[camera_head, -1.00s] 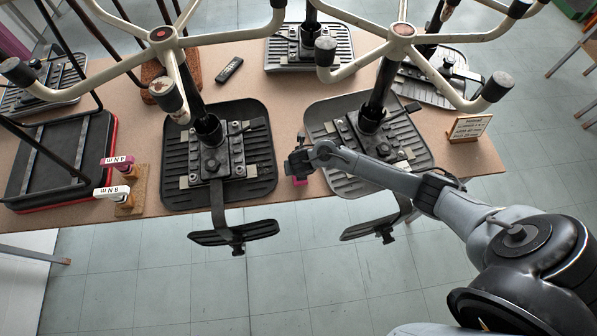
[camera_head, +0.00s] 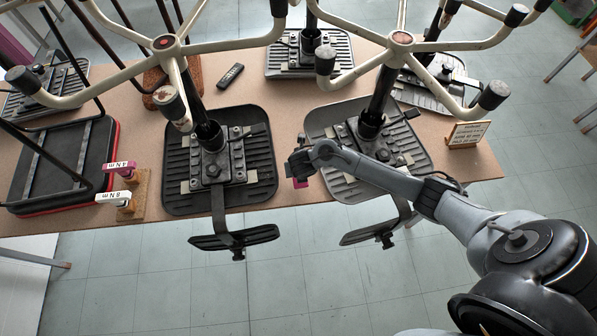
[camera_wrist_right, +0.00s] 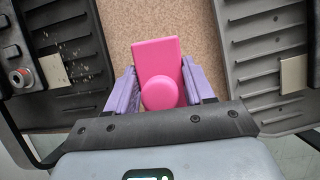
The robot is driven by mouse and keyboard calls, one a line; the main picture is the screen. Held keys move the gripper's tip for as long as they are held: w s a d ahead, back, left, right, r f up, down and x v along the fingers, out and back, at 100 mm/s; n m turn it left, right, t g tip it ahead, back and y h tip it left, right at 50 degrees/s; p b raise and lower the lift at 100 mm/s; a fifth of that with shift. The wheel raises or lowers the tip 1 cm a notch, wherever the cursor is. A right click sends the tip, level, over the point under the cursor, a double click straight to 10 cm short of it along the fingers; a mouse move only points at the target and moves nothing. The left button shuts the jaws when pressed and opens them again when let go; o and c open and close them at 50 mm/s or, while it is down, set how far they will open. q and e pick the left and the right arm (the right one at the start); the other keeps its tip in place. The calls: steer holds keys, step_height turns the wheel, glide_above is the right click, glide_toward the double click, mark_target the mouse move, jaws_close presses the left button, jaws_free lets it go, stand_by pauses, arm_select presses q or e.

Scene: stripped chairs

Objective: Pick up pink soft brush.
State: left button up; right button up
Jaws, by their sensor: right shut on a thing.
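The pink soft brush (camera_wrist_right: 157,58) is a flat pink block with a round knob, between the two purple fingers of my right gripper (camera_wrist_right: 160,85) in the wrist view. The fingers are shut on it from both sides. In the head view a small pink part of the brush (camera_head: 301,183) shows just below my right gripper (camera_head: 297,170), at the front edge of the table between two upturned chair seats. The wrist partly hides it there. Whether the brush touches the table cannot be told. My left gripper is not in view.
Upturned chair seats (camera_head: 255,165) and (camera_head: 320,115) flank my gripper closely, with pale chair legs (camera_head: 245,42) overhead. Pink and white torque tools stand in a wooden holder (camera_head: 139,195) at left.

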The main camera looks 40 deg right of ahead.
steer(key=s+d+r+p, duration=0.3)
steer(key=s+d+r, duration=0.2)
steer(key=s+r, duration=0.3)
steer(key=shift+s+d+r+p, duration=0.15)
steer(key=shift+s+p, duration=0.15)
steer(key=shift+s, duration=0.85)
